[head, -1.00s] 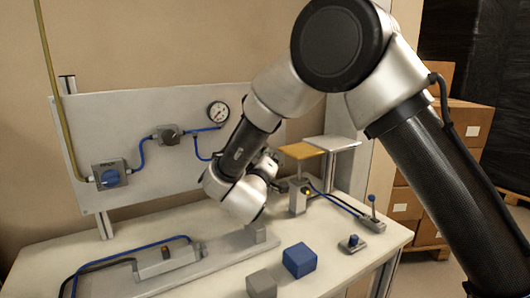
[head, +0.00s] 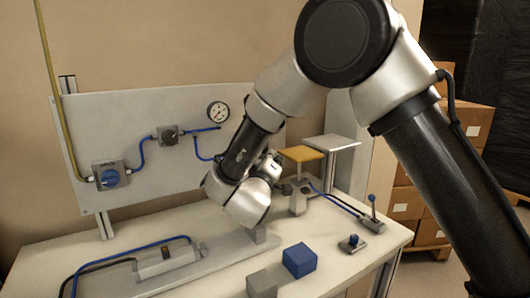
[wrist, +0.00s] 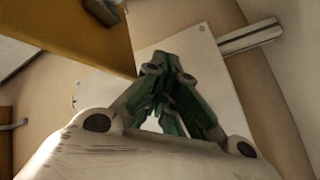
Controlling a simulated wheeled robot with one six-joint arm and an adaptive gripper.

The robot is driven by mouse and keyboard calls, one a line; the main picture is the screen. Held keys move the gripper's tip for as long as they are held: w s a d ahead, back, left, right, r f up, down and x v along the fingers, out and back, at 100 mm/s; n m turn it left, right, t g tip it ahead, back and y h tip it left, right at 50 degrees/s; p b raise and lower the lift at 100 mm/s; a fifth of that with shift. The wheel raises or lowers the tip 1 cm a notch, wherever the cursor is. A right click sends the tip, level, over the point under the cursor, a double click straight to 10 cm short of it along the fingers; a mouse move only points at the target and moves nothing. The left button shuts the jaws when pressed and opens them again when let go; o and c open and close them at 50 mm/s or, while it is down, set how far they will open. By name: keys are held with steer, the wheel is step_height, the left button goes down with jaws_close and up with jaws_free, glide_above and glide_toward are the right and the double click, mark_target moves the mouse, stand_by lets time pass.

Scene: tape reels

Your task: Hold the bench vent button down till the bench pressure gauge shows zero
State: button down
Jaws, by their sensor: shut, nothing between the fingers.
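The round pressure gauge (head: 218,112), white with a dark rim, is on the upright panel; its reading is too small to tell. My gripper (head: 285,188) is behind my wrist link in the head view, close to the grey block (head: 298,204) under the yellow plate (head: 301,154). The wrist view shows my gripper (wrist: 162,62) shut, its green-sided fingers together and empty, with the yellow plate (wrist: 70,35) at upper left. A small blue-topped control (head: 353,240) sits at the bench's front right, apart from my gripper. I cannot tell which control is the vent button.
A blue rotary knob (head: 109,178) and a dark regulator (head: 169,134) are on the panel (head: 150,105). A lever valve (head: 372,220) stands at the bench's right. A blue cube (head: 299,260) and a grey cube (head: 261,284) lie at the front. Cartons (head: 405,203) stand behind.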

steer(key=s+d, duration=0.1)
steer(key=s, duration=0.1)
steer(key=s+d, duration=0.1)
steer(key=s, duration=0.1)
steer(key=shift+d, duration=0.4)
steer(key=shift+s, duration=0.15)
